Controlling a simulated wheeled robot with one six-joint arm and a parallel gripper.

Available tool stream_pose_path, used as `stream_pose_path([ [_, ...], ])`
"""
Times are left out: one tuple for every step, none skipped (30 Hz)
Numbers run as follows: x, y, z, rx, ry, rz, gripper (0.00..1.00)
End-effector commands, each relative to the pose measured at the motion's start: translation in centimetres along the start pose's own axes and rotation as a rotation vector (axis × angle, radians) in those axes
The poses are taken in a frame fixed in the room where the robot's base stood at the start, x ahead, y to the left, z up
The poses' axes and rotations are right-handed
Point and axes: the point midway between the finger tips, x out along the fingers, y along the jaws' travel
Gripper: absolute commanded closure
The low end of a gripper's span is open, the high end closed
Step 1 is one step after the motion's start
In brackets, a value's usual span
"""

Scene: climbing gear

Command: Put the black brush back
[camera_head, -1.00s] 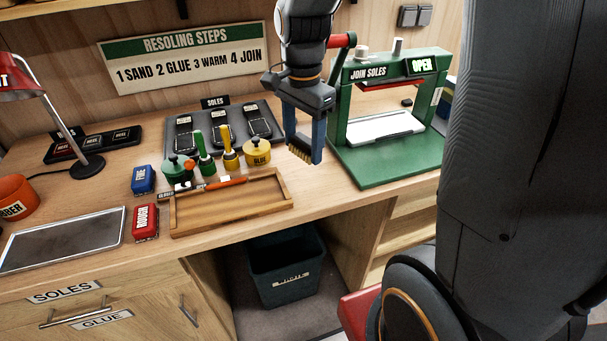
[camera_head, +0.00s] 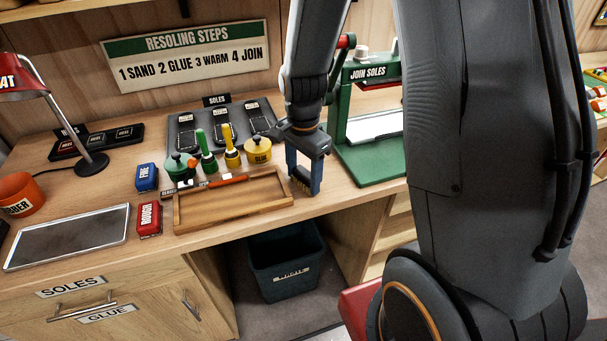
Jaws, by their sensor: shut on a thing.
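My gripper (camera_head: 304,182) points down just right of the wooden tray, near the tray's right end. It is shut on the black brush (camera_head: 301,180). Only a small part of the brush with its yellowish bristles shows between the blue fingers; the rest is hidden. The shallow wooden tray (camera_head: 232,221) lies on the bench with its floor bare. An orange-handled tool (camera_head: 228,181) lies along the tray's back edge.
Glue pots, including a yellow one (camera_head: 259,151), and upright brushes stand behind the tray. A red block (camera_head: 149,219) and blue block (camera_head: 147,177) stand left of it. The green press (camera_head: 366,165) stands to the right. A dark bin (camera_head: 285,268) is below the bench.

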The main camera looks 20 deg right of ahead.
Motion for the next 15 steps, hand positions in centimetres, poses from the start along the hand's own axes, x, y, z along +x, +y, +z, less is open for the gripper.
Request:
stream_pose_path([
  [-0.01,-0.01,0.0,0.0,0.0,0.0,0.62],
  [0.0,-0.01,0.0,0.0,0.0,0.0,0.62],
  [0.06,-0.01,0.0,0.0,0.0,0.0,0.62],
  [0.14,-0.01,0.0,0.0,0.0,0.0,0.62],
  [0.23,-0.01,0.0,0.0,0.0,0.0,0.62],
  [0.34,-0.01,-0.01,0.0,0.0,0.0,0.62],
  [0.28,-0.02,-0.01,0.0,0.0,0.0,0.36],
  [0.26,-0.02,-0.01,0.0,0.0,0.0,0.31],
  [0.26,-0.01,0.0,0.0,0.0,0.0,0.24],
  [0.25,-0.01,0.0,0.0,0.0,0.0,0.22],
  [0.25,-0.01,0.0,0.0,0.0,0.0,0.22],
  [0.25,-0.01,0.0,0.0,0.0,0.0,0.22],
  [0.25,-0.01,0.0,0.0,0.0,0.0,0.22],
  [0.25,-0.01,0.0,0.0,0.0,0.0,0.22],
  [0.25,-0.01,0.0,0.0,0.0,0.0,0.22],
])
